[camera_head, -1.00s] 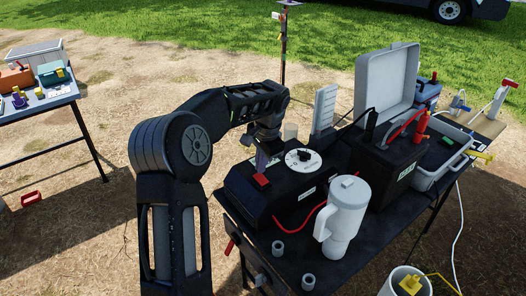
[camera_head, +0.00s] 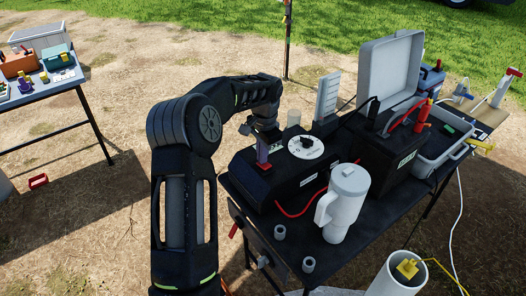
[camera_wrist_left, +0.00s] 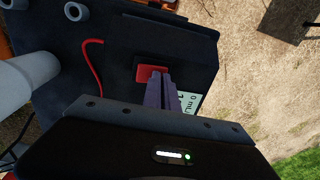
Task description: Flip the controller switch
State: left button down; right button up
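The controller is a black box (camera_head: 290,192) on the dark table, with a white round dial (camera_head: 306,146) on top. Its red switch (camera_head: 263,167) sits on the top face near the left edge; it also shows in the left wrist view (camera_wrist_left: 151,75). My left gripper (camera_head: 262,158) points down at the switch. In the left wrist view its purple fingers (camera_wrist_left: 162,90) are close together at the switch's edge, with nothing seen between them. I cannot tell whether they touch it or which way the switch is set. My right gripper is not in view.
A white jug (camera_head: 345,203) stands close in front of the controller. Grey rings (camera_head: 279,232) lie near the table's front edge. A black battery box (camera_head: 388,153) and an open grey case (camera_head: 390,75) stand to the right. A red cable (camera_head: 292,213) runs from the controller.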

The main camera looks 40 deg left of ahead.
aim_at(266, 165)
pick_arm(q)
jog(key=shift+s+d+f, duration=0.2)
jog(key=shift+s+f, duration=0.05)
jog(key=shift+f, duration=0.3)
jog(key=shift+s+d, duration=0.15)
jog(key=shift+d, duration=0.6)
jog(key=shift+r, duration=0.1)
notch_tip(266, 165, up, 5)
jog(key=p, duration=0.2)
jog(key=shift+f+p, duration=0.2)
jog(key=shift+p, duration=0.15)
notch_tip(266, 165, up, 10)
jog(key=b, duration=0.1)
jog(key=shift+d, duration=0.35)
